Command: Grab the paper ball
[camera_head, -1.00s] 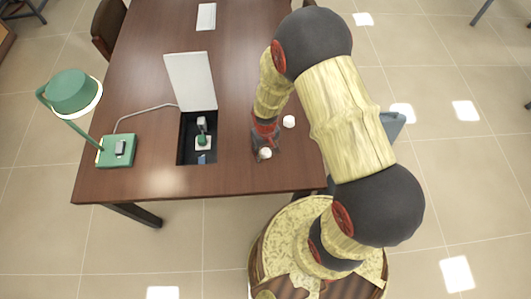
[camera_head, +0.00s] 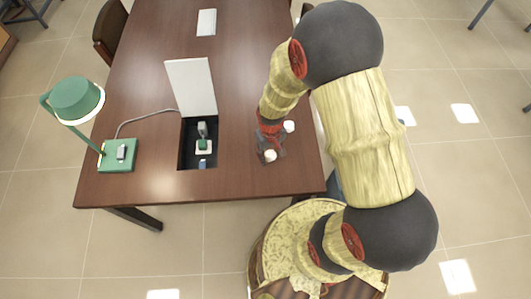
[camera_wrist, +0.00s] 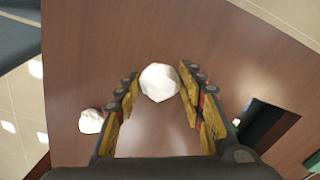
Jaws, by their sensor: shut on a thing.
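A white crumpled paper ball (camera_head: 270,156) is near the front right part of the brown table. In the wrist view the same paper ball (camera_wrist: 160,82) sits between the fingertips of my gripper (camera_wrist: 158,88), which is shut on it. My gripper also shows in the head view (camera_head: 270,150), low at the tabletop. Whether the ball touches the table or is slightly raised, I cannot tell. A second white paper ball (camera_head: 289,126) lies apart on the table to the right; it also shows at the left in the wrist view (camera_wrist: 91,121).
A recessed dark socket box (camera_head: 183,152) with a raised white lid (camera_head: 191,87) is left of my gripper. A green desk lamp (camera_head: 118,155) stands farther left. A white flat item (camera_head: 206,22) lies at the back. The table's right edge is close to the second ball.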

